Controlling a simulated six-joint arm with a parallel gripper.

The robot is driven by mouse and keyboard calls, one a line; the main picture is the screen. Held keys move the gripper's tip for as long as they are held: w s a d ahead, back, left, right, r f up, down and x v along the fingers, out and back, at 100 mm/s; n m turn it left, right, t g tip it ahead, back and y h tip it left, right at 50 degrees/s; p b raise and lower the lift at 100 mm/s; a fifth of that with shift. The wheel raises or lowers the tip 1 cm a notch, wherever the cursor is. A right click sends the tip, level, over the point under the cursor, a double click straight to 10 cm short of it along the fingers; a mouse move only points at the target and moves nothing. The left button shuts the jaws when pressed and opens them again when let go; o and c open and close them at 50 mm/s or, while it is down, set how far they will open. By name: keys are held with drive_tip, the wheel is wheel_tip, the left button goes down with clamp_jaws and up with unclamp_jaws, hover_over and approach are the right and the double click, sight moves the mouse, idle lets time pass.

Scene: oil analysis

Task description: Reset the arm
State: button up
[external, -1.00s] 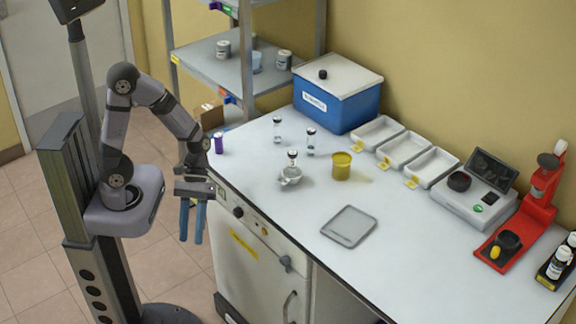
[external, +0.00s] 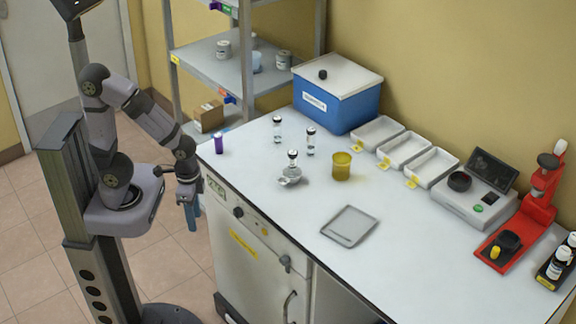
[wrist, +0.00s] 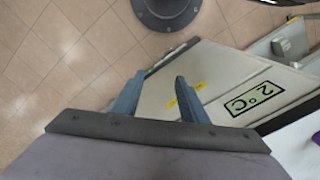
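My gripper (external: 190,213) hangs pointing down beside the left edge of the white-topped bench (external: 300,235), over the floor and close to my base. In the wrist view my gripper (wrist: 155,95) shows two blue fingers standing apart with nothing between them. It is open and empty. The arm is folded back near my column.
A shelf rack (external: 215,70) stands behind. The cabinet front with a "2°C" display (wrist: 252,98) is close by.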

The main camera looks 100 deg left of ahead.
wheel_tip(320, 180, up, 10)
drive_tip(key=p, duration=0.9)
drive_tip(key=shift+p, duration=0.35)
